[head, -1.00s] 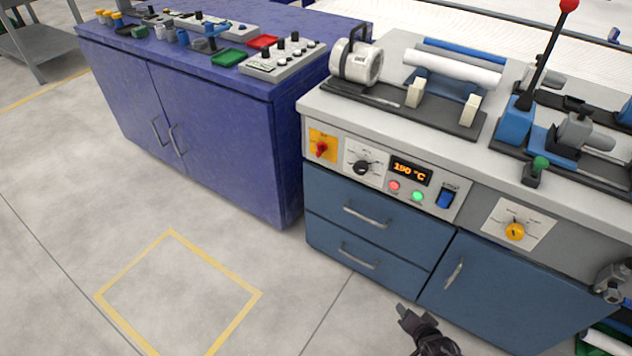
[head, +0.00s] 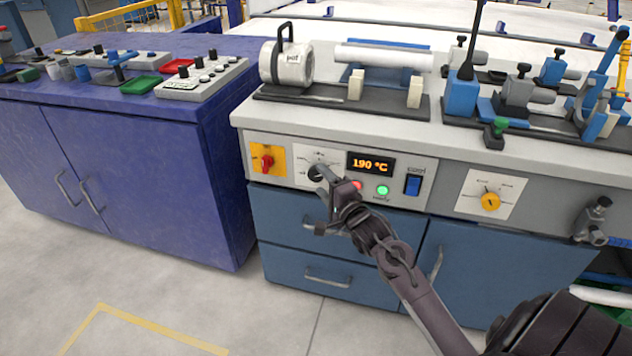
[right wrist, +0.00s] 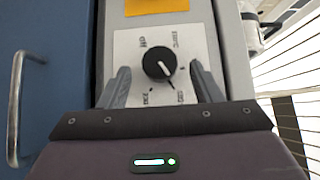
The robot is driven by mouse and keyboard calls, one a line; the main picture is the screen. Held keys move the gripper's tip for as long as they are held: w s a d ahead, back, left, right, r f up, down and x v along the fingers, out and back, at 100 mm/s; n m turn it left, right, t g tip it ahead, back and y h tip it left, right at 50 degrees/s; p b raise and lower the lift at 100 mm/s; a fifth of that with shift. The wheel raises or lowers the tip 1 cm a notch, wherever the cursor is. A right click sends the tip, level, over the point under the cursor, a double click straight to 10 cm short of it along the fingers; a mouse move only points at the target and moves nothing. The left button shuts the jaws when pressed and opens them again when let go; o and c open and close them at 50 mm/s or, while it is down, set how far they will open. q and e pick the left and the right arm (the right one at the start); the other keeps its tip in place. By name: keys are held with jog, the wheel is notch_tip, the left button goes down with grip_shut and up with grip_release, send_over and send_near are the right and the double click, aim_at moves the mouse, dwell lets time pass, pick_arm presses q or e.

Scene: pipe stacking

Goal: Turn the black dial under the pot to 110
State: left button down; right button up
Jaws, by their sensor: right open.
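The black dial (right wrist: 158,64) sits on a white plate with scale marks in the right wrist view. Its white pointer line points down and right there; the small labels are hard to read. In the head view the dial is partly covered by my right gripper. My right gripper (right wrist: 161,82) is open, its two fingers on either side of the dial and apart from it in that view. In the head view my right gripper (head: 314,198) is in front of the panel. The pot (head: 293,66) stands on the bench above. The display (head: 371,165) reads 190 °C. My left gripper is not in view.
A red switch on a yellow plate (head: 267,161) is left of the dial. A lit green button (head: 382,191) and a blue switch (head: 412,185) are to its right. A yellow dial (head: 490,201) sits further right. Drawer handles (head: 328,278) stick out below.

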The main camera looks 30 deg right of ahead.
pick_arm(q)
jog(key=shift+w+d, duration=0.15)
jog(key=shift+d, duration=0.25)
pick_arm(e)
jog(key=shift+w+d, duration=0.1)
jog(key=shift+w, duration=1.25)
jog(key=c, duration=1)
jog(key=shift+o, duration=0.2)
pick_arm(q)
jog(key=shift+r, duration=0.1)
